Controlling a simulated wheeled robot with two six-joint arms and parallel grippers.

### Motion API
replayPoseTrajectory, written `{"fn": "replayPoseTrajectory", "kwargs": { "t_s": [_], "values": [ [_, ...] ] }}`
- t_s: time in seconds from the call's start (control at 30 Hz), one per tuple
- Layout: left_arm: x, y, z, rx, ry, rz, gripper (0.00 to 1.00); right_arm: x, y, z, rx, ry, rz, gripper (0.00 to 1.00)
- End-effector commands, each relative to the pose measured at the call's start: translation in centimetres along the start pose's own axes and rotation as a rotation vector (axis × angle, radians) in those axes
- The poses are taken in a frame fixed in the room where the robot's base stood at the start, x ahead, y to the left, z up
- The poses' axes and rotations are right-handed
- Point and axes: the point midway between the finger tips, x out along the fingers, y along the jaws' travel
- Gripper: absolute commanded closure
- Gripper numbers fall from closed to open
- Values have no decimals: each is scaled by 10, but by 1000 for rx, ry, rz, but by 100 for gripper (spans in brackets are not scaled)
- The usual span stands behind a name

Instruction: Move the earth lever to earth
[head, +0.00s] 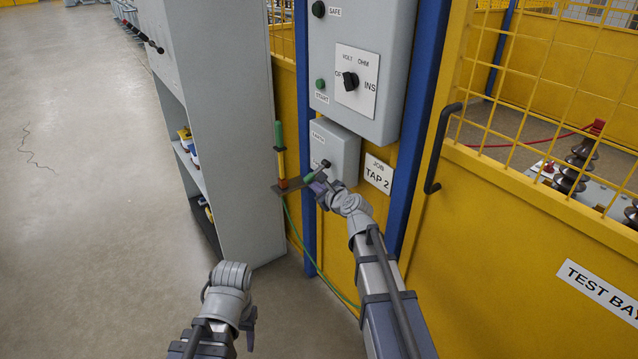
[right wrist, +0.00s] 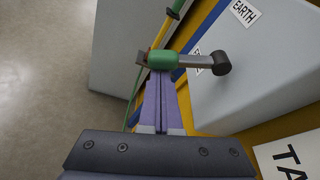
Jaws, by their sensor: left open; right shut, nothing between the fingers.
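The earth lever has a dark pivot (head: 326,163) on the front of a small grey box (head: 343,150). Its arm points down-left and ends in a green grip (head: 309,177). In the right wrist view the green grip (right wrist: 162,60) lies across the fingertips, and the dark pivot knob (right wrist: 221,62) is to its right. My right gripper (head: 318,187) is shut and empty, its tips at the grip; I cannot tell whether they touch. An EARTH label (right wrist: 245,12) is on the box.
A grey shelf cabinet (head: 225,130) is further left. A larger grey panel (head: 365,60) hangs above the box. A black handle (head: 435,150) juts out at right.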

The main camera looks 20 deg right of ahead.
Motion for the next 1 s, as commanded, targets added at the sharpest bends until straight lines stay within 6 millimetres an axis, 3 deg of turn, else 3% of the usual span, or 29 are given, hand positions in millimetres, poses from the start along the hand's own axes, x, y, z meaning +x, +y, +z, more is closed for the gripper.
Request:
{"fn": "replayPoseTrajectory", "kwargs": {
  "t_s": [0.3, 0.9, 1.0],
  "values": [
    [-27, -3, 2, 0, 0, 0, 50, -8, 0, 23, 287, -1, 99, 100],
    [-59, -6, 4, 0, 0, 0, 50, -19, -14, 58, 820, 2, 286, 100],
    [-64, -6, 4, 0, 0, 0, 50, -22, -17, 62, 833, 1, 289, 100]
  ]
}}
